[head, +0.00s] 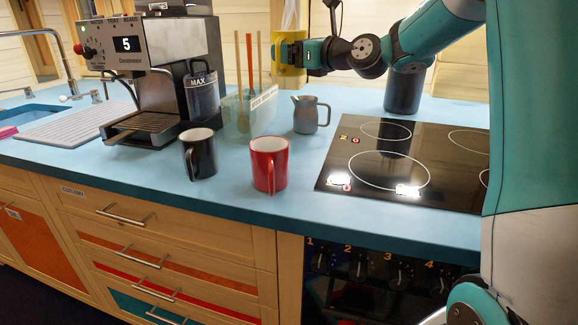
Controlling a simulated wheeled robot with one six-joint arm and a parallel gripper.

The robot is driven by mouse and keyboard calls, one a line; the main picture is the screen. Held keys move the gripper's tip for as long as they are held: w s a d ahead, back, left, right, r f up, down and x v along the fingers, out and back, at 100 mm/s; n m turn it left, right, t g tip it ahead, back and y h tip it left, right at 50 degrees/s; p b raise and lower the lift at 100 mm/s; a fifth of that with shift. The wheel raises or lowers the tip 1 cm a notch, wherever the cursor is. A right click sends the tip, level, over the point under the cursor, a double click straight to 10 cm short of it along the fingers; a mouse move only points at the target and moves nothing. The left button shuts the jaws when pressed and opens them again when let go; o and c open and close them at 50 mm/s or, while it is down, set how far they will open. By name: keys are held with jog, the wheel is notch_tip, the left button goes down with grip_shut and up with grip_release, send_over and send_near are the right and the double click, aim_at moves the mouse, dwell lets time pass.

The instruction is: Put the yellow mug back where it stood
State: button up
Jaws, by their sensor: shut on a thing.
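The yellow mug (287,54) is held in the air at the top middle of the head view, above the back part of the blue counter (225,188). My gripper (303,55) comes from the right and is shut on the mug. The fingertips are partly hidden against the mug. Below on the counter, a black mug (204,155) and a red mug (269,165) stand upright near the front edge, apart from each other.
A coffee machine (150,65) stands at the left, with a clear utensil holder (240,115) beside it. A grey metal jug (308,115) stands below my gripper. A black hob (400,165) lies at the right. Counter room is free between the red mug and the hob.

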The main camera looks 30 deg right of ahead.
jog(key=shift+w+d+f, duration=0.2)
jog(key=shift+w, duration=0.1)
notch_tip(320, 180, down, 20)
jog(key=b, duration=0.6)
jog(key=shift+w+r, duration=0.1)
jog(key=shift+r, duration=0.15)
jog(key=shift+f, duration=0.15)
jog(key=o, duration=1.2)
jog(key=shift+c, duration=0.2)
jog(key=shift+d, duration=0.15)
jog(key=v, duration=1.2)
jog(key=shift+b, duration=0.4)
